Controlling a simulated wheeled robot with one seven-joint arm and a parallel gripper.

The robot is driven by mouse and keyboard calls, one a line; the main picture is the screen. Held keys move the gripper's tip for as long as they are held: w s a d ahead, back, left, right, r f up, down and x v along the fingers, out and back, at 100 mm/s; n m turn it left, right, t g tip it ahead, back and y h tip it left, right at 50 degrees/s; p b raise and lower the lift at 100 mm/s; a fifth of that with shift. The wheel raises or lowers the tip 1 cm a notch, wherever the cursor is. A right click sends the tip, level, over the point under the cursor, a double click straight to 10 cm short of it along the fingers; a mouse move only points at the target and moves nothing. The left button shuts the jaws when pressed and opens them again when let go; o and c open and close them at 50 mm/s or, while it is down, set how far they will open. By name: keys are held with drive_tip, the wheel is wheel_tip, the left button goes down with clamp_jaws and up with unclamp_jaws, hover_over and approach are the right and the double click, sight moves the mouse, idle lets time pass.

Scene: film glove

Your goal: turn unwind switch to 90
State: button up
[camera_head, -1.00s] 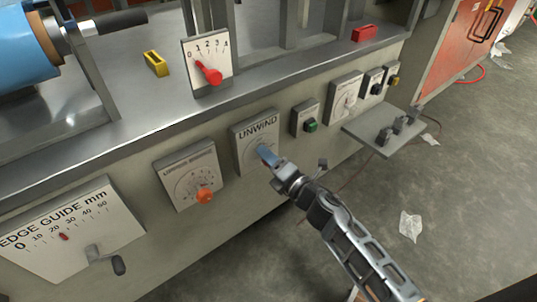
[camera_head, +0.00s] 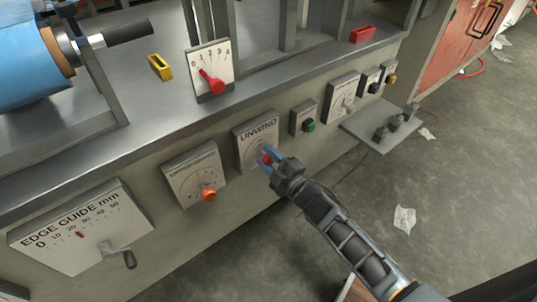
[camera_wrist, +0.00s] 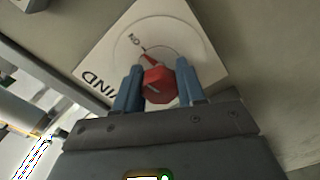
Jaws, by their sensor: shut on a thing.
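The unwind switch is a red knob (camera_wrist: 158,82) on a square white plate marked UNWIND (camera_head: 253,134), on the machine's front panel. In the wrist view, its red pointer reaches toward a small mark on the dial. My gripper (camera_head: 266,157) is at this plate, with its blue fingers on either side of the red knob. In the wrist view, my gripper (camera_wrist: 158,88) is shut on the knob. The fingers and wrist hide the lower part of the plate in the head view, and I cannot read the dial's angle there.
Left of it is a dial plate with an orange knob (camera_head: 208,195), then the EDGE GUIDE panel (camera_head: 75,225) with a crank. Right are a green button (camera_head: 310,126) and more dials. A small shelf (camera_head: 375,135) juts out at the right. Open floor lies in front.

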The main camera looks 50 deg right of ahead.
drive_tip(key=shift+m+p, duration=0.35)
drive_tip(key=shift+m, duration=0.55)
drive_tip(key=shift+f, duration=0.1)
drive_tip(key=o, duration=1.1)
drive_tip(key=shift+c, duration=0.2)
drive_tip(key=v, duration=0.8)
drive_tip(key=shift+p, duration=0.4)
